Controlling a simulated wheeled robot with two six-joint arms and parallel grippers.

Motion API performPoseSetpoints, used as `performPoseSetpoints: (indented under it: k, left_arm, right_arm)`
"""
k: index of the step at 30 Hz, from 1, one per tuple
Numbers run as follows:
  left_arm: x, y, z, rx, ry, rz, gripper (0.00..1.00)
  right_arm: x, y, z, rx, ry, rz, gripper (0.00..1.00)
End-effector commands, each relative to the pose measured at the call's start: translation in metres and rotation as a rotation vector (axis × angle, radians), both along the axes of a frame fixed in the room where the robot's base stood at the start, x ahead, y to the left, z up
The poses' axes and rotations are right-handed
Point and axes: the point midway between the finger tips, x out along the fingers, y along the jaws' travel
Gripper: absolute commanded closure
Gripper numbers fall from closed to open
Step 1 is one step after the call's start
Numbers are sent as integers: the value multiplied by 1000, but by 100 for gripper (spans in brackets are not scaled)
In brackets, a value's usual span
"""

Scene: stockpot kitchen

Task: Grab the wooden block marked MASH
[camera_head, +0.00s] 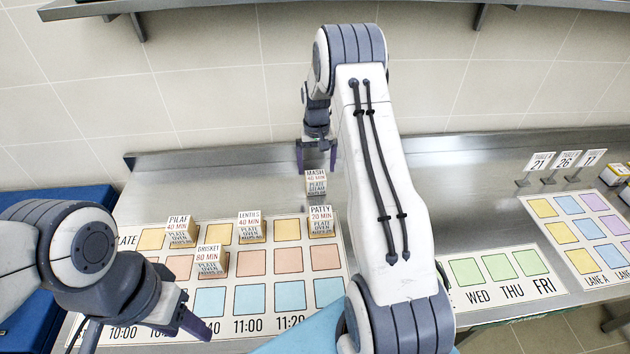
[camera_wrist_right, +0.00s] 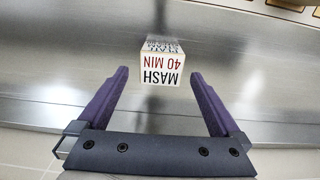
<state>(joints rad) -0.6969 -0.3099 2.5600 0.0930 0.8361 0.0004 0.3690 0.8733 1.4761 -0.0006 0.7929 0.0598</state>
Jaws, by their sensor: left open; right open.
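The wooden block marked MASH (camera_head: 316,183) stands on the bare metal counter behind the printed board, below my right gripper (camera_head: 317,160) in the head view. In the right wrist view the MASH block (camera_wrist_right: 161,68), reading 40 MIN, sits ahead of and between the open fingers of my right gripper (camera_wrist_right: 158,90). The jaws look empty, with a gap on both sides of the block. My left gripper (camera_head: 150,330) is open and empty over the front left of the board; part of it is cut off by the frame.
The board (camera_head: 288,335) holds blocks marked PILAF (camera_head: 181,233), LENTILS (camera_head: 251,230), PATTY (camera_head: 321,223) and BRISKET (camera_head: 212,263). A weekday card (camera_head: 480,297) and numbered table signs (camera_head: 566,163) are at the right. A shelf (camera_head: 200,5) hangs above.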

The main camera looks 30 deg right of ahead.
Motion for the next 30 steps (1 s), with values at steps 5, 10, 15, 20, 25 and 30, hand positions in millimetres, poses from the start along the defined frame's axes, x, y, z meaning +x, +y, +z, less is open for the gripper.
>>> performPoseSetpoints:
  k: [5,10,15,20,25,30]
  left_arm:
    - [0,0,6,0,0,0,50]
    - [0,0,22,0,0,1,50]
    - [0,0,28,0,0,2,50]
    - [0,0,28,0,0,2,50]
    - [0,0,27,0,0,1,50]
    - [0,0,27,0,0,1,50]
  right_arm:
    - [0,1,-12,1,2,1,0]
    - [3,1,-33,2,4,1,0]
    - [3,1,-55,1,2,1,0]
    - [4,1,-61,0,-1,1,0]
    - [4,1,-61,0,-1,1,12]
    - [4,1,-61,0,-1,1,76]
